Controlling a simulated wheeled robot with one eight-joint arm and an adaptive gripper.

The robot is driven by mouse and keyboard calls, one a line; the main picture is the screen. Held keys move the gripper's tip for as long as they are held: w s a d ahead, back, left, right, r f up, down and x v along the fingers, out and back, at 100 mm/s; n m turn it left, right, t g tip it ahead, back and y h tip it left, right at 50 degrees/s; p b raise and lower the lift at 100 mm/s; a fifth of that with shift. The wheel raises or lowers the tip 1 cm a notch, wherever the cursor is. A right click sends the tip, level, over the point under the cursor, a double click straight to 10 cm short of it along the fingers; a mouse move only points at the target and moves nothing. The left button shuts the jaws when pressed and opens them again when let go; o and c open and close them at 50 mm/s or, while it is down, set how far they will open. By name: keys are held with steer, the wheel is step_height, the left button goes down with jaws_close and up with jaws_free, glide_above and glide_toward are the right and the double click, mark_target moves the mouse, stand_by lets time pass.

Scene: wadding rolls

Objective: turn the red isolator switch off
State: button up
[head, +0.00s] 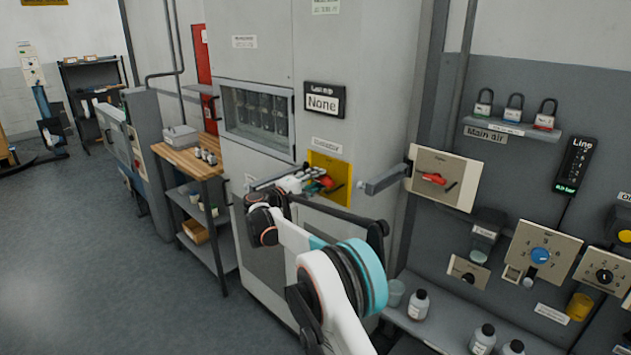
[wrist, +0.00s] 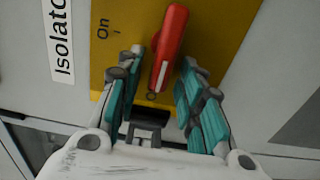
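The red isolator switch handle (wrist: 172,42) is on a yellow plate (wrist: 218,35) in the wrist view, beside an "On" mark and an "Isolator" label, partly cut off. The handle stands near upright in this view, leaning slightly right. My gripper (wrist: 162,62) is open, one teal-padded finger on each side of the handle's lower part. I see gaps and cannot tell any contact. In the head view, my gripper (head: 312,181) is at the yellow plate (head: 341,172) on the grey cabinet and partly hides the red handle (head: 327,181).
Another red handle (head: 433,179) is on a beige panel to the right, beside a protruding grey bar (head: 384,181). A shelf with padlocks (head: 510,128) and a dial panel (head: 541,255) are further right. A wood-topped bench (head: 190,154) stands left; floor is open at far left.

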steer(key=v, duration=1.2)
